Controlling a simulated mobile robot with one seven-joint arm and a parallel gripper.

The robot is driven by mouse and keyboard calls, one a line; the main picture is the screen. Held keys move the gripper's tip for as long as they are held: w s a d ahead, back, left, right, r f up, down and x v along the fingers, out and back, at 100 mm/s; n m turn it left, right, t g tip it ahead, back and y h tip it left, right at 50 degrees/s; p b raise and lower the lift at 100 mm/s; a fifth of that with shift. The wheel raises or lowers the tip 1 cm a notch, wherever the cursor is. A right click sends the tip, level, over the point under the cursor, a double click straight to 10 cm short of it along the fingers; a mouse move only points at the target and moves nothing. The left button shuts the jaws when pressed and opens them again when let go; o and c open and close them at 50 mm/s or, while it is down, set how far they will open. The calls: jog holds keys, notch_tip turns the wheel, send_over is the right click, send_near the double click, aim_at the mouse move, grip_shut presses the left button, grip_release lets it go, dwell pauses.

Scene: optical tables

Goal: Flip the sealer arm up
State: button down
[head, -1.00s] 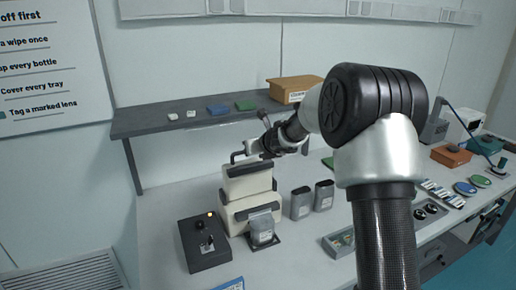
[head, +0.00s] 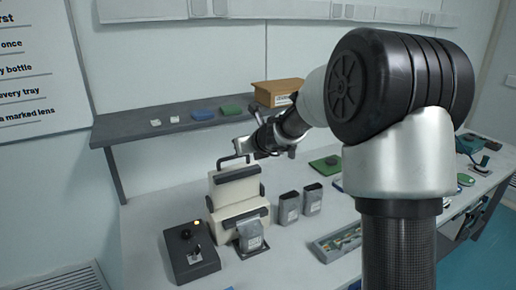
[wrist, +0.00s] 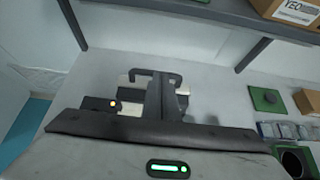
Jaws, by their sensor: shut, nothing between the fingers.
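The sealer is a cream block with a dark front bar on its lower body (head: 240,218). Its cream sealer arm (head: 236,190) stands raised above the body, with the black handle (head: 233,160) at its top. The handle also shows in the wrist view (wrist: 155,75), with cream parts of the sealer beneath. My gripper (head: 240,143) is shut and empty, just above and to the right of the handle; contact is not clear. In the wrist view my gripper (wrist: 160,98) covers part of the sealer.
A dark control box (head: 190,252) with a lit button is left of the sealer. A grey pouch (head: 250,235) stands at its front, and two grey containers (head: 300,204) to its right. A shelf (head: 165,126) with a cardboard box (head: 277,92) runs behind.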

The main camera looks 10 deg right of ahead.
jog(key=f+p+v, duration=0.1)
jog(key=v, duration=1)
jog(key=shift+s+d, duration=0.35)
jog(key=shift+r, duration=0.1)
jog(key=s+a+r+n+g+y, duration=0.1)
jog(key=s+a+r+n, duration=0.15)
jog(key=s+n, duration=0.5)
jog(key=s+a+r+n+g, duration=0.15)
jog(key=s+a+n, duration=0.25)
jog(key=s+n, duration=0.4)
jog(key=s+d+f+n+g+h, duration=0.1)
jog(key=s+d+n, duration=0.3)
jog(key=s+n, duration=0.4)
jog(key=s+d+f+n+g+h, duration=0.2)
jog(key=s+d+f+n+h, duration=0.1)
jog(key=s+n, duration=0.6)
jog(key=shift+s+d+f+h, duration=0.3)
jog(key=shift+s+d+f, duration=0.05)
jog(key=shift+d, duration=0.5)
